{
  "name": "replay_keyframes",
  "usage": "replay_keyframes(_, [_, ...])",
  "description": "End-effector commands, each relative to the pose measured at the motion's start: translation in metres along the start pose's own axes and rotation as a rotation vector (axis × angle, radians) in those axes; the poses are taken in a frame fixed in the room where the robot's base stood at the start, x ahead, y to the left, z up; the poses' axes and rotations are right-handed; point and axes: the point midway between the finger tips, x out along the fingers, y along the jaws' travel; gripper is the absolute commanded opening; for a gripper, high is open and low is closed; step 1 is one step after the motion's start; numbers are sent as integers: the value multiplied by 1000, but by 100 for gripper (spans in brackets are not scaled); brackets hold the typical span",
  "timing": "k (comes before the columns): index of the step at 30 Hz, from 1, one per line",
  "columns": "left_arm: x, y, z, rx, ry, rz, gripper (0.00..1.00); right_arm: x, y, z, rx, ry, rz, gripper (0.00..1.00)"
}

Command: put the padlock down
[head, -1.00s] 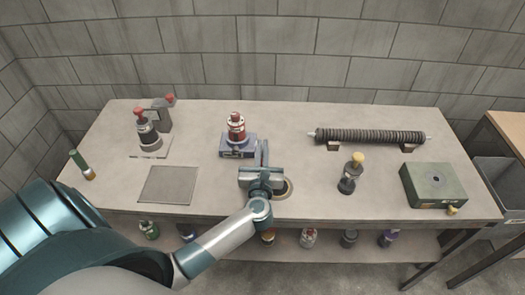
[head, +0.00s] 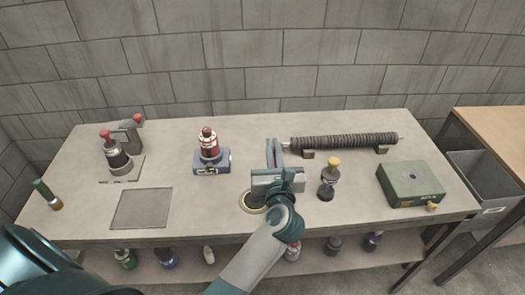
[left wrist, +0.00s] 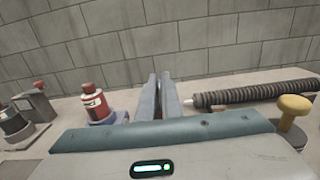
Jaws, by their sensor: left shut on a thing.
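My left gripper (head: 273,153) is over the middle of the table, between the red-topped bottle on the blue base and the yellow-knobbed piece. Its two fingers lie close together, shut on a thin thing. They also show in the left wrist view (left wrist: 165,95), pointing away toward the wall. My right gripper is not in view.
A dark ribbed tube (head: 345,142) lies on supports behind right. The yellow-knobbed piece (head: 329,180) stands close right of the gripper. The red-topped bottle (head: 208,145) is left. A grey square plate (head: 142,208) lies front left. A round ring (head: 250,203) is partly under the gripper.

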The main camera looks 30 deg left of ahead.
Motion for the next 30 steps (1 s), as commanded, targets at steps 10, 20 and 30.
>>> replay_keyframes(10, [-1,-2,2,0,-1,0,0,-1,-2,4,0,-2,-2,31])
replay_keyframes(20, [-1,-2,2,-1,-1,0,0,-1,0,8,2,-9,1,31])
replay_keyframes(30, [-15,8,-1,8,-13,-52,0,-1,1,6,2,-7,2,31])
